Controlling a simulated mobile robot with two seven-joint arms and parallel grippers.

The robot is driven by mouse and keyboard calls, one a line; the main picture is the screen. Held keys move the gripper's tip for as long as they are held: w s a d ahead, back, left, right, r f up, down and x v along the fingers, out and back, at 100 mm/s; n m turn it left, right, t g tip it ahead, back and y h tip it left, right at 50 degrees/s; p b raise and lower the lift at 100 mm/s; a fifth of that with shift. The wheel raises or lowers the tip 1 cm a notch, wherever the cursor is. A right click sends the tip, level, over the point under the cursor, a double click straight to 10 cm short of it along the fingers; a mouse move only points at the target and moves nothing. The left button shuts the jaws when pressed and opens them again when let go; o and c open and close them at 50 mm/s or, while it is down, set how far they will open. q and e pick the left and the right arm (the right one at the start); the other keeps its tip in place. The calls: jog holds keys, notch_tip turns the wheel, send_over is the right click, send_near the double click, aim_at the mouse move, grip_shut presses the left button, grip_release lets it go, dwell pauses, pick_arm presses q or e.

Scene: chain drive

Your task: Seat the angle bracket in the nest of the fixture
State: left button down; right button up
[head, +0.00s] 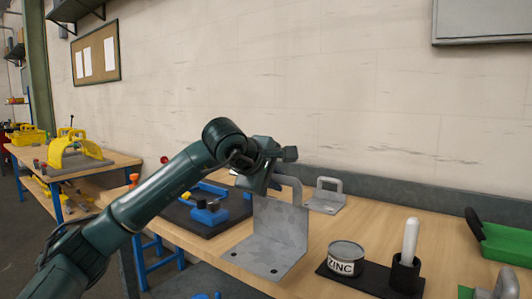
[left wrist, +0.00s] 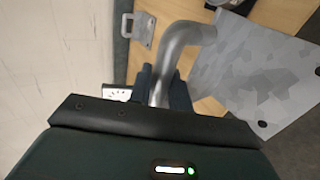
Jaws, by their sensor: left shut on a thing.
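The angle bracket (head: 280,228) is a grey mottled metal plate with a flange with holes at its foot and a bent tube handle on top. My left gripper (head: 277,180) is shut on this handle. The left wrist view shows the fingers (left wrist: 164,92) around the tube and the bracket plate (left wrist: 250,65) to the right. The bracket is upright near the table's front edge; I cannot tell whether it touches the table. The fixture (head: 208,212), a dark base with blue blocks, lies left of the bracket, partly hidden by my arm. Its nest is not clearly visible. My right gripper is not in view.
A smaller grey plate with a handle (head: 327,196) lies behind the bracket. A ZINC tin (head: 345,258) and a black holder with a white stick (head: 405,270) stand to the right, with a green tray (head: 507,243) beyond. Bare wood (head: 375,225) lies between.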

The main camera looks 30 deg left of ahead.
pick_arm(q)
jog(key=s+d+f, duration=0.9)
jog(key=d+f, duration=0.3)
jog(key=d, duration=0.1)
jog(key=shift+s+f+n+y, duration=0.2)
jog(key=shift+s+n+y, duration=0.1)
jog(key=shift+d, duration=0.1)
